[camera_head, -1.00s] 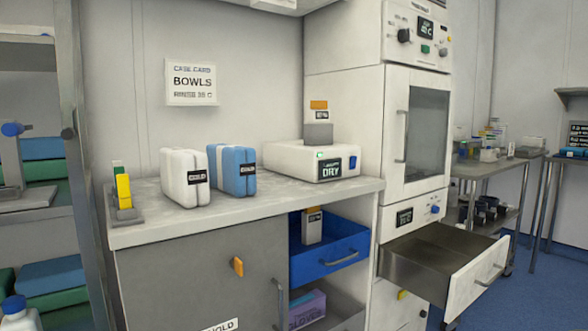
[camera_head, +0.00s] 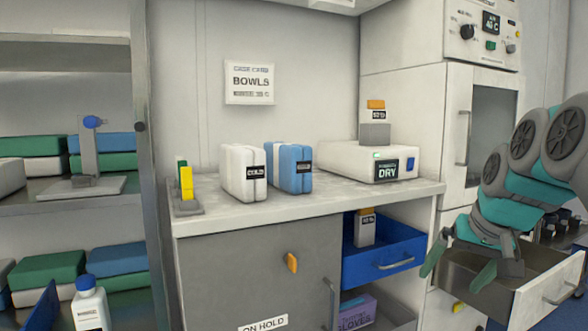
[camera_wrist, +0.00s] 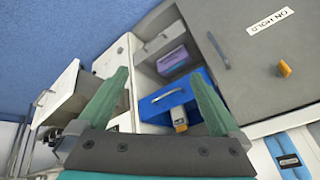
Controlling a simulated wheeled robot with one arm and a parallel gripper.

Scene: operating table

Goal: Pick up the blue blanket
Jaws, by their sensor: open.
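A blue folded blanket-like bundle (camera_head: 289,168) with a dark label, unreadable here, stands upright on the counter (camera_head: 330,200), beside a white one (camera_head: 239,172) labelled COLD. A blue and white bundle with a dark label (camera_wrist: 289,157) also shows at the lower right of the wrist view. Flat blue folded pieces lie on the left rack, on the upper shelf (camera_head: 113,143) and lower down (camera_head: 118,259). My gripper (camera_head: 458,270) is open and empty, in front of the cabinet to the right of the counter and well away from the bundles.
A pulled-out metal drawer (camera_head: 545,290) is near my gripper at right. A blue drawer (camera_head: 388,258) stands open under the counter. A white DRY unit (camera_head: 345,160) is on the counter. A white bottle (camera_head: 90,305) is at lower left.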

